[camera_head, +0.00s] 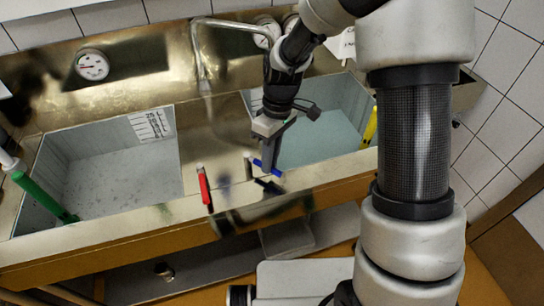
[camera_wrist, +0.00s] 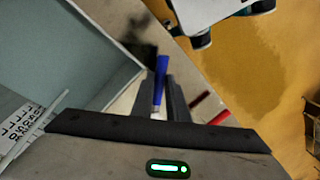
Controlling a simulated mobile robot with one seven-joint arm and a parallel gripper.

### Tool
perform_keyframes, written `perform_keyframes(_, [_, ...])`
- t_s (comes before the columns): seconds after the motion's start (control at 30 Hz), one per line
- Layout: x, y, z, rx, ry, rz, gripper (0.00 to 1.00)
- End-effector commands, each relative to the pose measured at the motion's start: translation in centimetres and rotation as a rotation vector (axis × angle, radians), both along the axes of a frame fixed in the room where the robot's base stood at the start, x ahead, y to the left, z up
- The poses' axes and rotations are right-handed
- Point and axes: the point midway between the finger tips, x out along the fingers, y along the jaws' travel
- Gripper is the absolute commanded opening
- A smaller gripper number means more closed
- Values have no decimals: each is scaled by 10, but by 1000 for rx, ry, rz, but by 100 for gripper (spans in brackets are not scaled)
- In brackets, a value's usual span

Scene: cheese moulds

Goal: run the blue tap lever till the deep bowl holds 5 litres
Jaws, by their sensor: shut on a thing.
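My gripper (camera_head: 268,158) is at the front rim between the red lever and the right basin, shut on the blue tap lever (camera_head: 265,166). In the wrist view the blue lever (camera_wrist: 160,80) stands between the two fingers (camera_wrist: 162,100). The red lever (camera_head: 204,188) is to the left, apart from my gripper. The right basin (camera_head: 357,100) has a smooth bluish-green surface inside. The left basin (camera_head: 75,140) has a pale speckled surface and a marked scale (camera_head: 150,125). Which one is the deep bowl, and its level, I cannot tell. The metal spout (camera_head: 200,55) ends near the divider; no stream is clear.
A round dial (camera_head: 92,65) is on the back panel. A green-handled tool (camera_head: 42,196) leans at the left basin, and a yellow thing (camera_head: 371,125) stands at the right basin's edge. A shelf (camera_head: 215,262) lies below the front rim.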

Motion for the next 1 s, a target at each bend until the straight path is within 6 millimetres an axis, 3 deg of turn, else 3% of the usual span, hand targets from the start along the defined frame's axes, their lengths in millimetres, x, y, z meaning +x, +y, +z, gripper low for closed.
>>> perform_keyframes(0.6, [-27, 28, -1, 0, 1, -523, 0])
perform_keyframes(1.0, [-31, 37, -1, 0, 2, -672, 0])
